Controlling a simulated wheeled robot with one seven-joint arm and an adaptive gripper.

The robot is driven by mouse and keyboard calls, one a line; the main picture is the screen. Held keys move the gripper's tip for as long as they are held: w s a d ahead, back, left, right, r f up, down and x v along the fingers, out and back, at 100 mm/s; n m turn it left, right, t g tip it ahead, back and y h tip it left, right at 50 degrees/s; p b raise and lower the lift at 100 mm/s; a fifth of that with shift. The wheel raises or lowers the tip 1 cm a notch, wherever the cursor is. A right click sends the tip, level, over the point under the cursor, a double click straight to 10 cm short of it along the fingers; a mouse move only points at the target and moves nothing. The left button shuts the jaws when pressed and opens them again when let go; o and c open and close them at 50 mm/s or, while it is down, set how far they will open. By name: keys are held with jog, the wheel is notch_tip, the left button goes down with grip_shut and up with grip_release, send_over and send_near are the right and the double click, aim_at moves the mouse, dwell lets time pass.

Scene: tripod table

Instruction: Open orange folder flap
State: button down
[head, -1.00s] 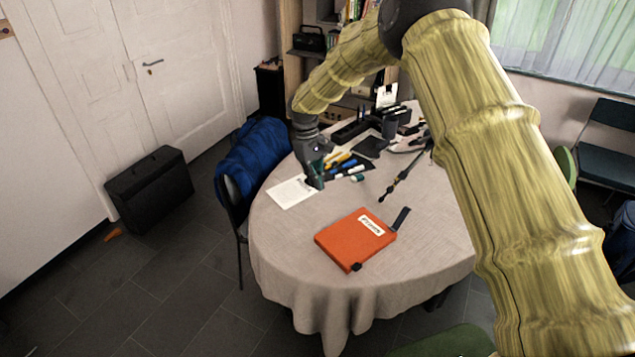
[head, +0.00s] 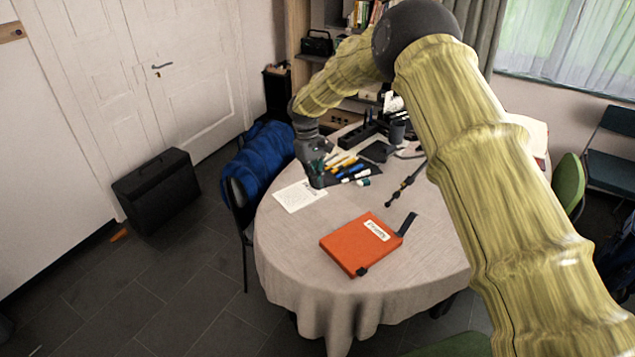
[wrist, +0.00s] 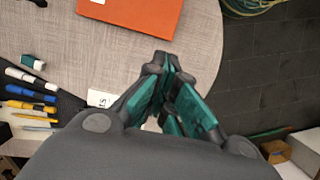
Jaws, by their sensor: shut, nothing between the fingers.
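The orange folder (head: 352,249) lies flat near the front of the round table, with a white label and a dark strap at its right corner. Its cover looks closed. The folder also shows at the top of the wrist view (wrist: 135,12), partly cut off by the frame edge. My gripper (head: 318,181) is above the table's left side, near the white sheet, up and left of the folder and apart from it. In the wrist view my gripper (wrist: 166,62) has its green-padded fingers together at the tips, with nothing between them.
The round table (head: 300,262) has a light grey cloth. A white sheet (head: 296,199) lies left of my gripper. Several markers (wrist: 31,103) lie on a dark mat behind it. A dark slim rod (head: 405,185) lies behind the folder. A chair with a blue jacket (head: 255,160) stands left.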

jog(key=shift+w+a+f, duration=0.2)
jog(key=shift+w+a, duration=0.1)
jog(key=shift+w, duration=0.1)
jog(key=shift+w+a+f+b, duration=0.25)
jog(key=shift+w+a, duration=0.1)
jog(key=shift+w, duration=0.2)
jog(key=shift+w+a+f+b, duration=0.2)
jog(key=shift+w+a+f, duration=0.1)
jog(key=shift+w, duration=0.25)
jog(key=shift+w+a+f+b, duration=0.3)
jog(key=shift+w+a+f, duration=0.05)
jog(key=shift+w, duration=0.2)
jog(key=shift+w+a+f+b, duration=0.3)
jog(key=shift+w+f, duration=0.05)
jog(key=shift+w, duration=0.15)
jog(key=shift+w+f, duration=0.1)
jog(key=shift+f, duration=0.05)
jog(key=shift+w+a+f+b, duration=0.55)
jog(key=shift+w+f+b, duration=0.2)
jog(key=shift+w+b, duration=0.1)
jog(key=c, duration=2.2)
grip_release()
